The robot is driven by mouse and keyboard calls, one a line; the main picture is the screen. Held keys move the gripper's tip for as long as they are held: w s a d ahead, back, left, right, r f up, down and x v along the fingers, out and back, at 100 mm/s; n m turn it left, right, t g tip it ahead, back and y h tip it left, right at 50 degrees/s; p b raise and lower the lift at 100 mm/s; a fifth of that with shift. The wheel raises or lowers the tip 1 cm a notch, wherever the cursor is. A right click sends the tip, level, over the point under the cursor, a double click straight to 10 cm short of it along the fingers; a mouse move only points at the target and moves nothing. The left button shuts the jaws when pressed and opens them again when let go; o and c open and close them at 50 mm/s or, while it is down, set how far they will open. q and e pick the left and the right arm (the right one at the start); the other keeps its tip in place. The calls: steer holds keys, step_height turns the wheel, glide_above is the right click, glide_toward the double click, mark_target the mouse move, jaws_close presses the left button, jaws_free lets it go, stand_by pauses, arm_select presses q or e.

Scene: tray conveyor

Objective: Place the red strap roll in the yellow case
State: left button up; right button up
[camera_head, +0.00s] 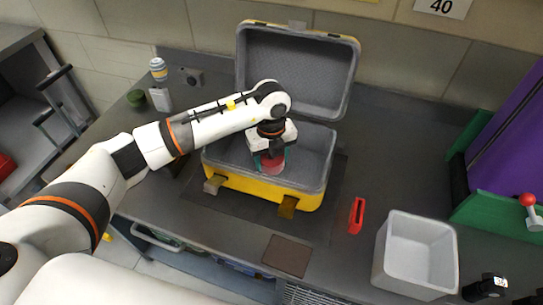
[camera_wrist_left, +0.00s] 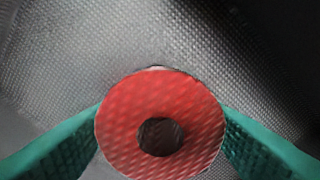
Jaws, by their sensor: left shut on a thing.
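The yellow case (camera_head: 262,189) stands open on the dark worktop, with its grey-lined lid raised at the back. The red strap roll (camera_head: 272,163) is low in the case opening, partly hidden by my gripper. My left gripper (camera_head: 271,158) reaches down into the case and is shut on the roll. In the left wrist view, the red strap roll (camera_wrist_left: 122,120) sits between the green fingers, its dark centre hole facing the camera, with the grey textured lining behind it. I cannot tell whether the roll touches the case floor. My right gripper is not in view.
A grey open bin (camera_head: 417,225) and a red object (camera_head: 356,215) stand to the right of the case. A brown flat pad (camera_head: 287,256) lies in front. A striped can (camera_head: 158,69) and a green round thing (camera_head: 136,97) are at the back left. The worktop right of the case is mostly clear.

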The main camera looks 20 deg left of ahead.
arm_select(q)
steer(key=shift+f, duration=0.15)
steer(key=o, duration=1)
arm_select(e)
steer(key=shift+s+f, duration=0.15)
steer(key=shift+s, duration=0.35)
arm_select(q)
step_height(320, 180, up, 12)
steer(key=shift+r+b, duration=0.2)
steer(key=shift+b, duration=0.25)
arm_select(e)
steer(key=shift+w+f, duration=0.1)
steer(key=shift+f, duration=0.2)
